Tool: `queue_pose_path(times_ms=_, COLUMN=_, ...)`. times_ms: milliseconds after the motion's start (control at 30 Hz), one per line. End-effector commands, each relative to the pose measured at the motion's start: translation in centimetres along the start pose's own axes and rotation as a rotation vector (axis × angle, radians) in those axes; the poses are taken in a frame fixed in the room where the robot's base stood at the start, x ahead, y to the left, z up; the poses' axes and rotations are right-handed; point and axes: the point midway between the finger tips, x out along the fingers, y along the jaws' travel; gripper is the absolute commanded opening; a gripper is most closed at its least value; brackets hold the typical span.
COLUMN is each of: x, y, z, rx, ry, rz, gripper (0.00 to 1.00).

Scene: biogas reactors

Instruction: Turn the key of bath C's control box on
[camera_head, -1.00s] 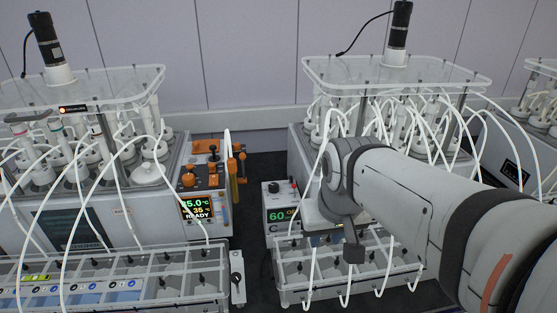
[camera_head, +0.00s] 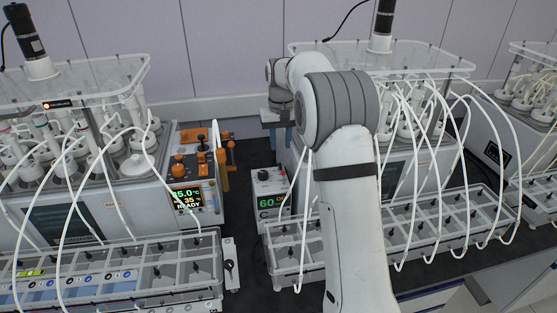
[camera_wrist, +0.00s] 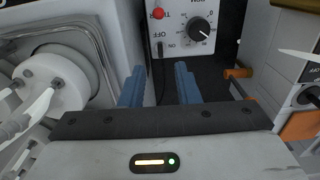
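The control box (camera_head: 269,190) stands between two baths, with a green "60" display on its front and a dark knob and a red spot on top. In the wrist view the control box (camera_wrist: 190,32) shows a black dial (camera_wrist: 201,30), a red button (camera_wrist: 158,13) and the ON and OFF marks.
A bath (camera_head: 375,155) with several tubes stands right of the box. Another bath (camera_head: 100,205) with an orange-fitted unit (camera_head: 192,165) stands to the left. Clear racks (camera_head: 130,270) with thin tubes line the front. A dark gap separates the left unit from the box.

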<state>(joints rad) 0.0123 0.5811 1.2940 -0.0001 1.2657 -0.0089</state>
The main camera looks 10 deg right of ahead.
Motion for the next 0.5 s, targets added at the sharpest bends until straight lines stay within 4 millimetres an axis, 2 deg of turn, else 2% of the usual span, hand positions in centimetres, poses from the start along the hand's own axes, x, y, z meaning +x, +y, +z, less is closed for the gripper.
queue_pose_path(times_ms=167, x=1.9, y=0.0, z=-0.2, rx=0.000, ry=-0.006, rz=0.000, gripper=0.29)
queue_pose_path(times_ms=500, x=6.8, y=-0.1, z=-0.1, rx=-0.001, ry=-0.004, rz=0.000, gripper=0.29)
